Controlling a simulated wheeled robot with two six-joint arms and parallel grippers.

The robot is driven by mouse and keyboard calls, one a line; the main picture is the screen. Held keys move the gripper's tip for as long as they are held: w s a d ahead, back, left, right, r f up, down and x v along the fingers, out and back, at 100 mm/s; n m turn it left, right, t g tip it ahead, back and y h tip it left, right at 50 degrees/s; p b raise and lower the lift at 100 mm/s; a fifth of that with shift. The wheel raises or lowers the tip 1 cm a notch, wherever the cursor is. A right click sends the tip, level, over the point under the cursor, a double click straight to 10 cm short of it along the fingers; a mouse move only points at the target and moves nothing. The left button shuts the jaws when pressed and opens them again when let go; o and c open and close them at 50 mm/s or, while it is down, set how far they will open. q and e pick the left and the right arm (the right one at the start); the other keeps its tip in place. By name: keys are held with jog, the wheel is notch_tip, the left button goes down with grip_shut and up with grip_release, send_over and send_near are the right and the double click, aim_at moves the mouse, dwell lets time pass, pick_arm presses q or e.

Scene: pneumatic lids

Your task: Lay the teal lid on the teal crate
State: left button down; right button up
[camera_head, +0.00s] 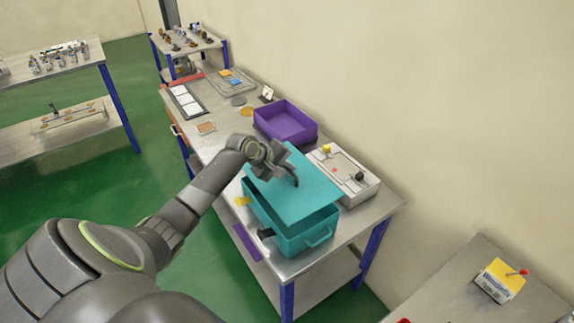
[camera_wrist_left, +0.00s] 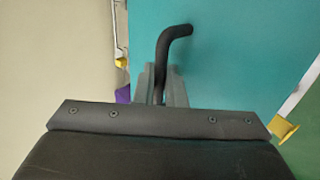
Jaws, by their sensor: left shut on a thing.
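The teal lid (camera_head: 312,183) is over the teal crate (camera_head: 303,240) on the metal table. A dark gap shows between lid and crate along the left side, so the lid is not flush there. My left gripper (camera_head: 280,165) is shut on the lid's black bent handle (camera_head: 294,180). In the left wrist view the handle (camera_wrist_left: 176,42) rises between the fingers (camera_wrist_left: 160,85), with the teal lid (camera_wrist_left: 240,50) filling much of the picture. The crate's far side is hidden by the lid and my arm. My right gripper is not in view.
A purple bin (camera_head: 283,127) stands behind the crate. A white fixture (camera_head: 350,187) lies close on its right, near the wall. A yellow part (camera_head: 242,201) and a black part (camera_head: 265,233) stick out at the crate's left. A purple strip (camera_head: 246,243) lies at the table edge.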

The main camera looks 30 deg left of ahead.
aim_at(286, 185)
pick_arm(q)
jog(key=shift+r+p, duration=0.1)
jog(key=shift+p, duration=0.55)
jog(key=shift+f+b, duration=1.6)
jog(key=shift+f, duration=1.7)
jog(key=shift+p, duration=0.7)
jog(key=shift+f, duration=0.3)
jog(key=c, duration=1.4)
grip_release()
jog(key=shift+s, duration=0.1)
